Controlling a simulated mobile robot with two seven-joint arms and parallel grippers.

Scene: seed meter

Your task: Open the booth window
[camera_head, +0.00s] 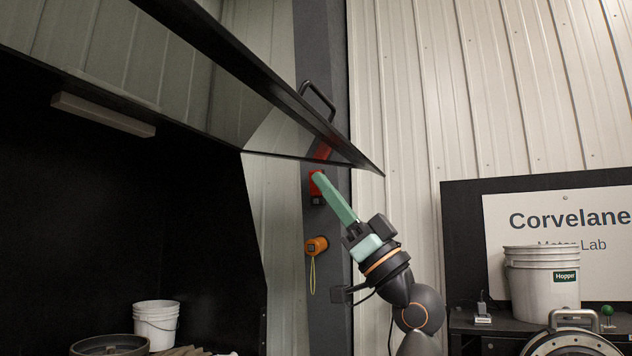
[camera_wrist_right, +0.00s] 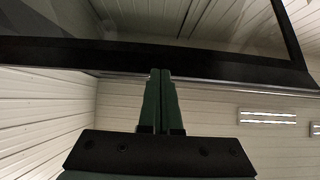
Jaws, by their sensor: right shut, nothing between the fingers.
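The booth window (camera_head: 225,95) is a clear pane in a black frame. It is swung up and slants out over the dark booth opening, with a dark bar handle (camera_head: 318,100) on its outer side. My right gripper (camera_head: 318,177) is shut and empty, its green fingers pointing up just below the window's lower front edge. In the right wrist view the closed fingertips (camera_wrist_right: 160,75) meet the black lower frame bar (camera_wrist_right: 60,56); whether they touch it I cannot tell. My left gripper is not in view.
A red fixture (camera_head: 315,186) and an orange device (camera_head: 316,245) with a yellow loop are on the dark post beside the booth. A white bucket (camera_head: 156,325) stands inside the booth. A Hopper bucket (camera_head: 541,275) stands at right before a sign (camera_head: 560,215).

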